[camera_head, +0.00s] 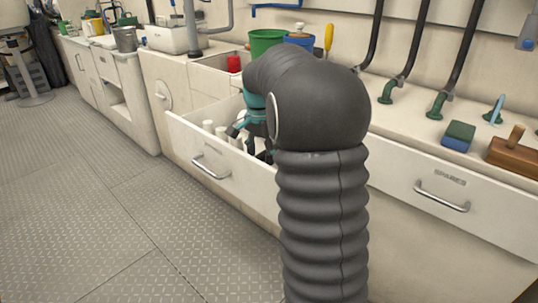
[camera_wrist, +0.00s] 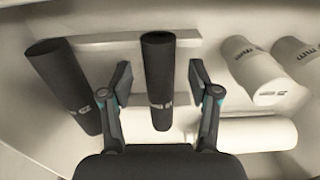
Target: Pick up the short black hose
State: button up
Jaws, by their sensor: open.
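In the wrist view, my gripper (camera_wrist: 160,74) is open, with one finger on each side of a narrow black hose (camera_wrist: 158,60). Gaps show between the hose and both fingertips. A second, wider-looking black hose (camera_wrist: 65,85) lies tilted to the left, outside the fingers. I cannot tell for certain which hose is the shorter. In the head view, my gripper (camera_head: 252,130) reaches into an open drawer (camera_head: 240,178). My arm hides much of the drawer there, and I cannot make out the hoses.
White cylinders (camera_wrist: 251,68) lie right of the fingers in the drawer, one (camera_wrist: 250,134) close to the right finger. The drawer walls surround the gripper. On the counter above are a green bucket (camera_head: 267,42), a blue container (camera_head: 299,40) and upright black pipes (camera_head: 410,50).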

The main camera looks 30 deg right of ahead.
grip_shut()
jog(key=shift+r, duration=0.1)
dwell(0.3)
